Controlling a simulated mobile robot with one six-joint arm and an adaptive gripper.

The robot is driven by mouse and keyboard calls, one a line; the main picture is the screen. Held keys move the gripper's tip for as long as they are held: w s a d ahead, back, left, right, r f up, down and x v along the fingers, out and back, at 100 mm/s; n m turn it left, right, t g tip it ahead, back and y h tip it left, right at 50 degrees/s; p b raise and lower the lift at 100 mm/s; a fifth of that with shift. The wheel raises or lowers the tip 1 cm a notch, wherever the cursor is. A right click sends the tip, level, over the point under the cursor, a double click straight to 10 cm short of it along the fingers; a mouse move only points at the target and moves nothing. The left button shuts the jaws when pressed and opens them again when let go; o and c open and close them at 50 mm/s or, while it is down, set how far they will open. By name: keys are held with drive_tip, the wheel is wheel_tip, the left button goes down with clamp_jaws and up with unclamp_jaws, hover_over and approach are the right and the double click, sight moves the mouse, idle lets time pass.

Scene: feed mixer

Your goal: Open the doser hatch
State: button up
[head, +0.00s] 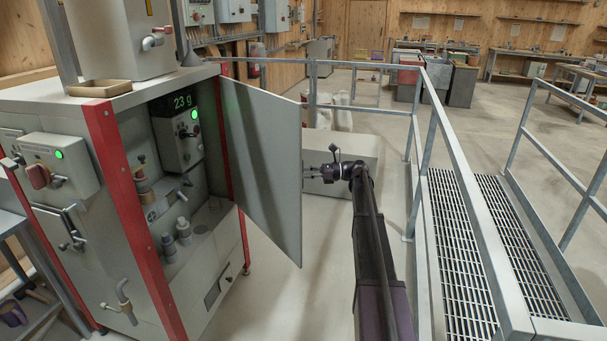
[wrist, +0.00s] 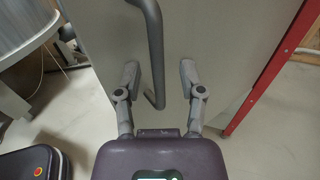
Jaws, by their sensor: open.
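The doser hatch (head: 262,165) is a grey door panel on the red-framed cabinet. It stands swung wide open, with the cabinet interior in view. In the wrist view the panel (wrist: 225,45) fills the upper middle, with a grey bent bar handle (wrist: 153,50) on it. My gripper (wrist: 160,76) is open, one finger on each side of the handle's lower end. I cannot tell whether a finger touches it. In the head view my gripper (head: 310,174) is at the panel's right edge, and the handle is hidden there.
Inside the cabinet are a display unit reading 23 g (head: 178,128) and several fittings and small weights. A tan tray (head: 98,88) sits on top. A low grey box (head: 345,160) stands behind my wrist. A railing (head: 440,170) and grated walkway (head: 490,250) flank my arm on the right.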

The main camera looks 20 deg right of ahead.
drive_tip(key=v, duration=1.1)
drive_tip(key=shift+a, duration=0.1)
idle(0.4)
